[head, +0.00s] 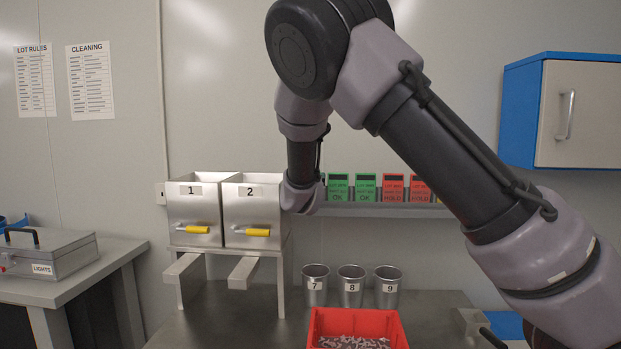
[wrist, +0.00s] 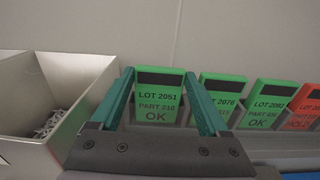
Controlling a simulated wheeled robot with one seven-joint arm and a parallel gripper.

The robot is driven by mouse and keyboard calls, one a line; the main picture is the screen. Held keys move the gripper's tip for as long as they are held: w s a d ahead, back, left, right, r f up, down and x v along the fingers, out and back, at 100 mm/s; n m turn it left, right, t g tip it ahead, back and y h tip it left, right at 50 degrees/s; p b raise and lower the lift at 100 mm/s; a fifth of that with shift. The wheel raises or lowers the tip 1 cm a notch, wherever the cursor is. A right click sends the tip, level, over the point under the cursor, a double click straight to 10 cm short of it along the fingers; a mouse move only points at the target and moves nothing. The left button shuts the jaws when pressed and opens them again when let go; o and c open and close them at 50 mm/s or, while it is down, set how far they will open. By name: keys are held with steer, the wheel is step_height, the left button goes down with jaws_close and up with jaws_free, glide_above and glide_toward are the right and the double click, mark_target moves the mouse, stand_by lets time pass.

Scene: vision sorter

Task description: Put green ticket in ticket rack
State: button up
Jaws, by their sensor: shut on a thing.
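The green ticket (wrist: 157,95), marked LOT 2051, PART 210 and OK, stands upright in the wrist view between the teal fingers of my gripper (wrist: 164,100). The gripper is shut on its side edges. Its lower end is close to the ledge (wrist: 285,143), and I cannot tell whether it touches. In the head view my wrist hides this ticket and the gripper. Other green tickets (head: 338,188) and red HOLD tickets (head: 392,188) stand in a row on the wall ledge (head: 400,211). I cannot tell for sure which part is the ticket rack.
Steel bins 1 (head: 193,207) and 2 (head: 252,206) stand just left of my wrist; an open bin (wrist: 60,90) with metal parts is close in the wrist view. Below are cups 7 (head: 315,287), 8 (head: 351,288), 9 (head: 388,288) and a red crate (head: 315,330).

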steer(key=shift+f, duration=0.1)
steer(key=o, duration=1)
steer(key=shift+o, duration=0.2)
